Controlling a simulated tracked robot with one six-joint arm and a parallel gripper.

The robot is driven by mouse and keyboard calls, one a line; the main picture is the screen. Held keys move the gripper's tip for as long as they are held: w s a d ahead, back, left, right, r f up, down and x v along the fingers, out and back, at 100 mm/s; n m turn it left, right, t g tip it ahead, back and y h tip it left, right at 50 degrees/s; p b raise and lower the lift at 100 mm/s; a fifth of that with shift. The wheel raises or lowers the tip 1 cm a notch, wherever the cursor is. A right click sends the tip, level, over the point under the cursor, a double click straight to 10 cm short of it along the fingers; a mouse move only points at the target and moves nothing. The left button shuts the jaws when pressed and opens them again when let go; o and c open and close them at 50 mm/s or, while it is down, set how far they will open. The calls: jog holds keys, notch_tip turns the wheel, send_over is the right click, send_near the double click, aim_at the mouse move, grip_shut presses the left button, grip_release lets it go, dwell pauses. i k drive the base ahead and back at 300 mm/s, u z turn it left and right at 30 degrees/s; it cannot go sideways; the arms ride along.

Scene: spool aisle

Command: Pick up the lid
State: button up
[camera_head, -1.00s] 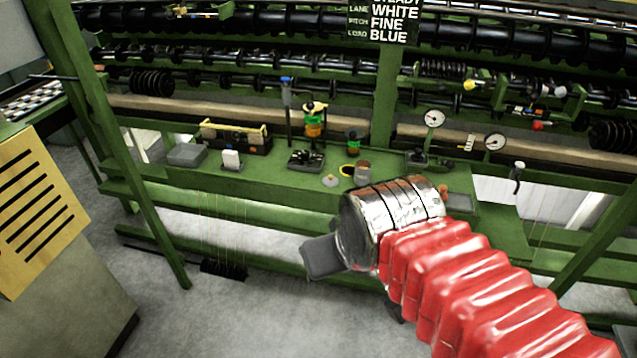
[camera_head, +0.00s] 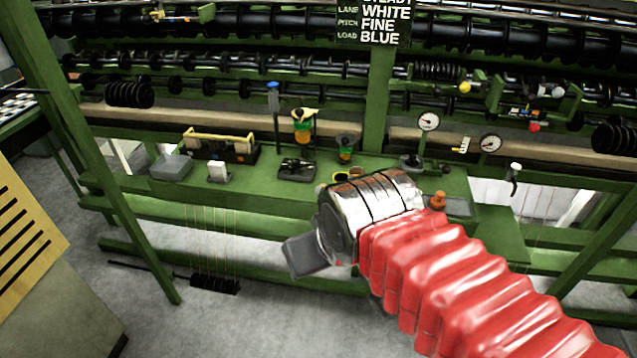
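No lid shows now in the head view. A small pale disc with a knob, likely the lid, showed a second ago on the green shelf; my arm's silver cuff now covers about that spot. My gripper (camera_head: 303,257) is a dark grey block at the cuff's left end, in front of the shelf edge as pictured. Its fingers cannot be made out, and no held object shows.
The green shelf (camera_head: 262,199) holds a grey box (camera_head: 171,167), a white block (camera_head: 218,172), a black fixture (camera_head: 297,169) and an orange knob (camera_head: 438,200). Dial gauges (camera_head: 429,121) stand at right. Green posts frame the machine.

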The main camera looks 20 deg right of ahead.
aim_at(356, 171)
jog(key=i, duration=1.45)
